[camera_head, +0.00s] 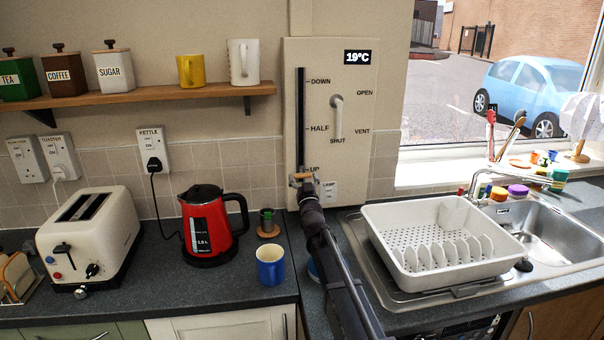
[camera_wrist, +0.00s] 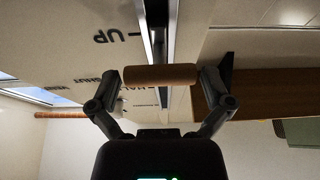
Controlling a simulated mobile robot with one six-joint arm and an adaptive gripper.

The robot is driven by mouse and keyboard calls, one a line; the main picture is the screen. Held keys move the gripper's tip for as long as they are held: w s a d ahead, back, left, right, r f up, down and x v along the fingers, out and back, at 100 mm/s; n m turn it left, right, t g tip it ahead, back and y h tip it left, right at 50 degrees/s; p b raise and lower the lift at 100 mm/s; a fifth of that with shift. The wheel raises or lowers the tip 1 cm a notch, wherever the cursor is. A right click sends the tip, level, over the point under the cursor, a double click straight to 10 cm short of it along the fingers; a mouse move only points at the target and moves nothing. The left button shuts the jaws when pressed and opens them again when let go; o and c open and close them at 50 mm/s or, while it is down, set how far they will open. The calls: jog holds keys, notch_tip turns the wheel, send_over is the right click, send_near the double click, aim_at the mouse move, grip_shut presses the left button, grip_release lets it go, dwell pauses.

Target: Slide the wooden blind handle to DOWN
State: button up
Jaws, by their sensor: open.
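The wooden blind handle (camera_head: 301,176) is a short tan bar at the bottom of a dark vertical slot (camera_head: 301,120) on a cream panel (camera_head: 350,75). It is level with the UP label; HALF is midway and DOWN is near the slot's top. In the wrist view the wooden handle (camera_wrist: 160,76) lies across the slot between my two fingers. My gripper (camera_wrist: 162,84) is open, with one finger near each end of the handle; I cannot tell whether either touches. In the head view my gripper (camera_head: 308,187) is just below the handle and partly hides that area.
A white lever (camera_head: 337,115) stands right of the slot, among OPEN, VENT and SHUT labels. A wooden shelf (camera_head: 160,95) with canisters and mugs is at left. Below are a red kettle (camera_head: 208,225), a blue mug (camera_head: 270,265) and a white dish rack (camera_head: 440,240).

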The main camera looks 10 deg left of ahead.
jog(key=shift+w+r, duration=0.1)
jog(key=shift+w, duration=0.15)
jog(key=c, duration=1.1)
jog(key=shift+o, duration=0.2)
jog(key=shift+r, duration=0.15)
notch_tip(320, 180, up, 31)
jog(key=p, duration=3.1)
jog(key=shift+a+f, duration=0.1)
jog(key=shift+f, duration=0.1)
jog(key=o, duration=1.1)
jog(key=shift+c, duration=0.2)
